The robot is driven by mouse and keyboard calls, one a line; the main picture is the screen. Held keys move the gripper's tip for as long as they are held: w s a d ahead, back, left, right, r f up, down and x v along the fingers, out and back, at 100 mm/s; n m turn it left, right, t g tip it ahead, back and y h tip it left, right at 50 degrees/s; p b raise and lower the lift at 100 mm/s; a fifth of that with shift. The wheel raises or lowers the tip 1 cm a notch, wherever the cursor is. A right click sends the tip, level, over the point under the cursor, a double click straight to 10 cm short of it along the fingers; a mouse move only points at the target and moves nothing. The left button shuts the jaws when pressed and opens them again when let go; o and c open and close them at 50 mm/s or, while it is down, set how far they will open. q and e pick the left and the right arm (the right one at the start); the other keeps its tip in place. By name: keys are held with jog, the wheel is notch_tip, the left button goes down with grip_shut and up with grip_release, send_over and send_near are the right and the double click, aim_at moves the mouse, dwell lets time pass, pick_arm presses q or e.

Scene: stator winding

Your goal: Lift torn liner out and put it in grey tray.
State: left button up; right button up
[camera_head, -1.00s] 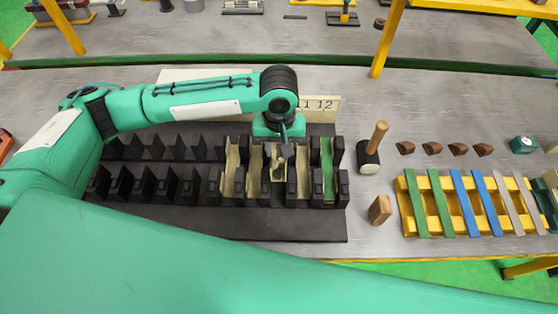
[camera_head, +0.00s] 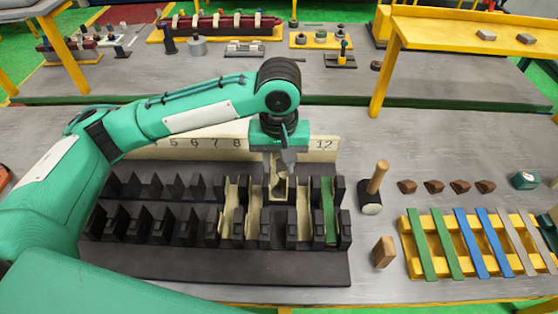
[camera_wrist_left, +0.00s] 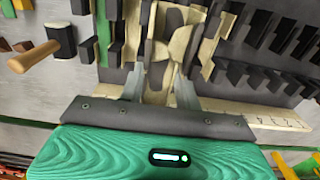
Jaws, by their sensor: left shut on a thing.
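My left gripper (camera_head: 279,164) is shut on the torn liner (camera_head: 280,186), a cream trough-shaped piece, above the dark slotted stator block (camera_head: 230,268). The liner's lower end is close to the slot teeth; I cannot tell whether it is fully clear of them. In the left wrist view the gripper (camera_wrist_left: 158,88) has a finger on each side of the cream liner (camera_wrist_left: 160,52), which shows dark patches. Other cream liners (camera_head: 232,210) and a green strip (camera_head: 328,210) sit in nearby slots. I cannot make out a grey tray with certainty. My right gripper is not in view.
A numbered cream strip (camera_head: 322,146) stands behind the block. To the right are a mallet (camera_head: 375,180), a wooden block (camera_head: 383,252), several brown wedges (camera_head: 434,187) and a yellow rack (camera_head: 414,270) of coloured strips. A far bench (camera_head: 210,75) holds more parts.

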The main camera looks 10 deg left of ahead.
pick_arm(q)
notch_tip(320, 180, down, 11)
jog(key=b, duration=0.1)
jog(key=shift+r, duration=0.2)
dwell(1.5)
jog(key=shift+s, duration=0.1)
